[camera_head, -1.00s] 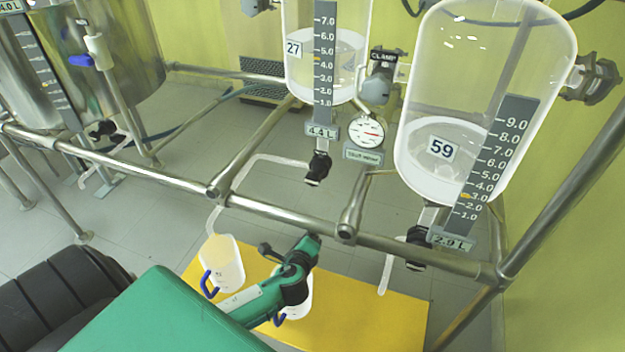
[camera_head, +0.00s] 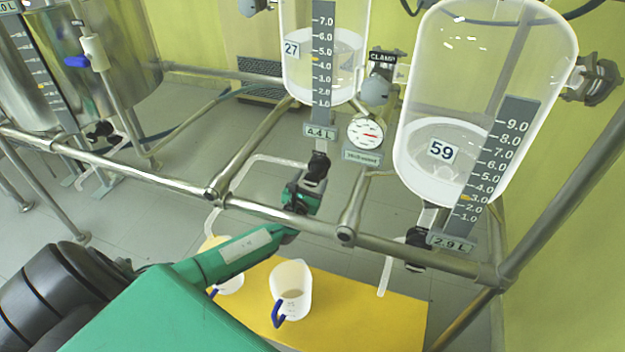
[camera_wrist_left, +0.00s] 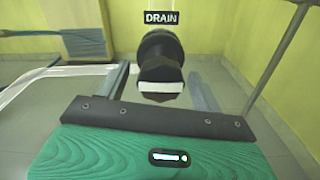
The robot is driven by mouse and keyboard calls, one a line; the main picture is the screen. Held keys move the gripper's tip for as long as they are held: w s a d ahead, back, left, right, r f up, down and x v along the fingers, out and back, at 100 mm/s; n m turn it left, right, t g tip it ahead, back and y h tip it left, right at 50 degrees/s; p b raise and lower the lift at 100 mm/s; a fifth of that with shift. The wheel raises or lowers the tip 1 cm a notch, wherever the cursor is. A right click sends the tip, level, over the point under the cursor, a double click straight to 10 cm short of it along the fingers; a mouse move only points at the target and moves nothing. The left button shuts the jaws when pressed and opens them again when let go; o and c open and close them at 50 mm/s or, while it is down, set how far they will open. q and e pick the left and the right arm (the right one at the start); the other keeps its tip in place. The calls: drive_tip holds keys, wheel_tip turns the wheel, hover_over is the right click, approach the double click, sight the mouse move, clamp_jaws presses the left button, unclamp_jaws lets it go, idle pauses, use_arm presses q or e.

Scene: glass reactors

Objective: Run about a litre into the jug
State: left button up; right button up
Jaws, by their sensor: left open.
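Glass reactor 27 (camera_head: 345,85), its plate reading 4.4 L, has a black drain valve (camera_head: 317,168) below it. In the left wrist view a black knob with a white band (camera_wrist_left: 160,88) stands ahead under a DRAIN label (camera_wrist_left: 161,18), between my spread fingers. My left gripper (camera_head: 304,190) is open, just below that valve; contact cannot be told. A white jug with a blue handle (camera_head: 291,280) stands on the yellow platform (camera_head: 375,310). A second jug (camera_head: 230,283) is mostly hidden behind my left arm. My right gripper is out of view.
Reactor 59 (camera_head: 420,120), reading 2.9 L, stands right with its own valve (camera_head: 416,245) and outlet tube (camera_head: 386,275). A steel rail (camera_head: 385,243) crosses close to my left arm. A dial gauge (camera_head: 365,132) hangs beside reactor 27. A steel vessel (camera_head: 120,90) stands left.

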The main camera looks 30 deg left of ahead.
use_arm(q)
drive_tip(key=shift+w+a, duration=0.15)
drive_tip(key=shift+w, duration=0.55)
